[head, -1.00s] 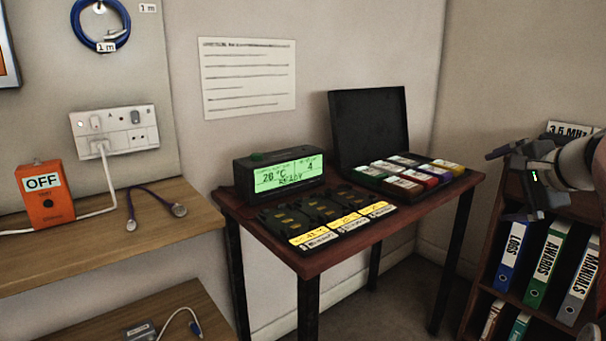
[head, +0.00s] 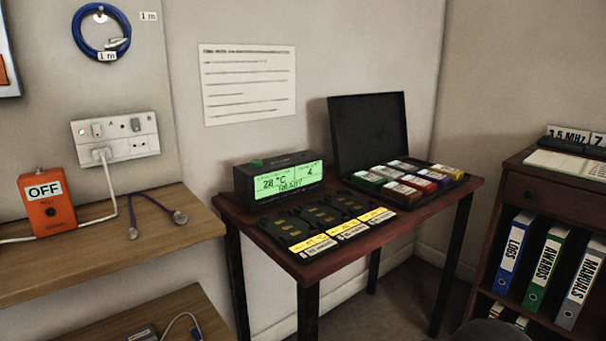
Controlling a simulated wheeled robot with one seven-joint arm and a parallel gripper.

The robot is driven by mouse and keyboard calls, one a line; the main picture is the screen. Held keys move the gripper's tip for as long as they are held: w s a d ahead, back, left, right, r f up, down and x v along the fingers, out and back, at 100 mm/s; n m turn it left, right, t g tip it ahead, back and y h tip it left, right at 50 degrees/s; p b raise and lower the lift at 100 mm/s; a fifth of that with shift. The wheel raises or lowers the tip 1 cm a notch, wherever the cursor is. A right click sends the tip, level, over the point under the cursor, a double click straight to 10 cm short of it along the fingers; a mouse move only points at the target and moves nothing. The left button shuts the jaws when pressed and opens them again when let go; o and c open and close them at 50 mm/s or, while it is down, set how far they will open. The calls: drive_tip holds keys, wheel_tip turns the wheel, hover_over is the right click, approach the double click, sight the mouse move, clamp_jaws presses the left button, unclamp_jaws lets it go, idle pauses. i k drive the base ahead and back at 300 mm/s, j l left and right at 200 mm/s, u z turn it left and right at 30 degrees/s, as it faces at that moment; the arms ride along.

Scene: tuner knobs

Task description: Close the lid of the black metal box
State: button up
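The black metal box (head: 428,203) stands at the back right of the small dark red table. Its lid (head: 369,132) is open and stands nearly upright at the back, against the wall side. Several coloured blocks with pale labels sit in rows in the box, among them a red one (head: 414,182) and a yellow one (head: 447,172). Nothing stands in front of the lid in this view. My gripper is not in view.
A display unit (head: 280,180) with a green screen stands left of the box. A black charger-like tray (head: 292,230) with yellow labels lies in front of it. A bookcase (head: 512,182) with binders stands at right. A wooden bench (head: 90,240) is at left.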

sight(369, 130)
drive_tip(key=i+l, duration=0.15)
drive_tip(key=l, duration=0.2)
drive_tip(key=i+l, duration=0.2)
drive_tip(key=l, duration=0.15)
drive_tip(key=i+l, duration=0.15)
drive_tip(key=l, duration=0.2)
drive_tip(key=i+l+u, duration=0.1)
drive_tip(key=l, duration=0.25)
drive_tip(key=i, duration=0.1)
